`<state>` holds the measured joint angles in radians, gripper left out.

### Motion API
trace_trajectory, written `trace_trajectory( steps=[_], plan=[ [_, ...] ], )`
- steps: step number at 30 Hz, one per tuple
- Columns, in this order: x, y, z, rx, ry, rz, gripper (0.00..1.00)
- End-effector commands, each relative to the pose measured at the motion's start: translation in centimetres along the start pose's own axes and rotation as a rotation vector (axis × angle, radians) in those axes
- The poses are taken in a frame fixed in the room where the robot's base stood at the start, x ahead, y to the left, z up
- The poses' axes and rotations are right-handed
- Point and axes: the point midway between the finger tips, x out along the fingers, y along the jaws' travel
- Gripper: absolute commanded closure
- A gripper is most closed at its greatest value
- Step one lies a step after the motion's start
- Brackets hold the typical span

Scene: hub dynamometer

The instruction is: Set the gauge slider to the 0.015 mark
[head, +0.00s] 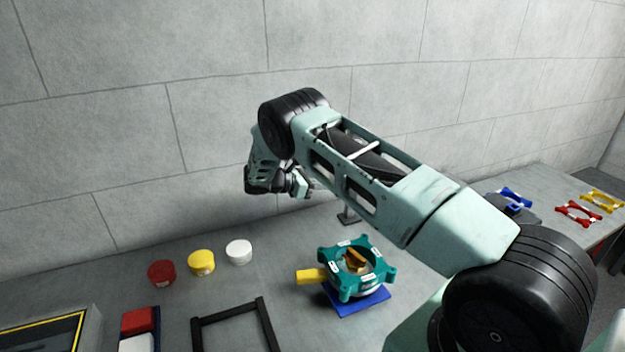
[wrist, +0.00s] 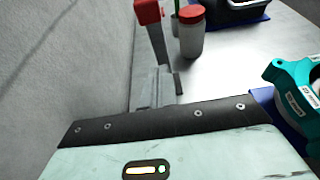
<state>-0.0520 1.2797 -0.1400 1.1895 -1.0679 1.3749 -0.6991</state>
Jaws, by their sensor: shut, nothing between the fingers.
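My gripper (head: 301,184) is raised above the back of the bench near the wall. In the wrist view its grey fingers (wrist: 155,85) are together with nothing between them. Just beyond the fingertips, a red block (wrist: 148,12) tops a grey upright piece; I cannot tell whether this is the gauge slider. No scale or 0.015 mark is readable in either view. In the head view a dark foot or stand (head: 347,216) shows on the bench below my gripper, its upper part hidden by my arm.
A teal hub (head: 345,285) with a yellow handle sits on a blue base (head: 358,303). Red, yellow and white round pots (head: 201,262) stand left. A black frame (head: 263,325) lies in front. A white bottle with red cap (wrist: 191,38) stands beyond my fingers.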

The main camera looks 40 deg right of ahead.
Motion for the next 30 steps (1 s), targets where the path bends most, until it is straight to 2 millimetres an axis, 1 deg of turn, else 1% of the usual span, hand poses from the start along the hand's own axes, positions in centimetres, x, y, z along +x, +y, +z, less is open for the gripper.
trace_trajectory(
  steps=[1, 3, 8, 9, 12, 15, 20, 30],
  plan=[
    [1.1, -0.1, 0.4, -0.002, 0.000, -0.005, 1.00],
    [2.6, -0.1, 0.4, -0.002, 0.001, -0.004, 1.00],
    [5.8, -0.2, 0.4, 0.000, 0.002, -0.005, 1.00],
    [4.9, 0.0, 1.5, 0.003, 0.003, 0.001, 1.00],
    [4.5, 0.0, 2.6, 0.002, 0.003, 0.000, 1.00],
    [4.3, 0.0, 3.4, 0.002, 0.002, -0.001, 1.00],
    [4.1, 0.0, 3.8, 0.001, 0.002, 0.000, 1.00],
    [4.0, 0.0, 3.8, 0.002, 0.002, 0.000, 1.00]
  ],
)
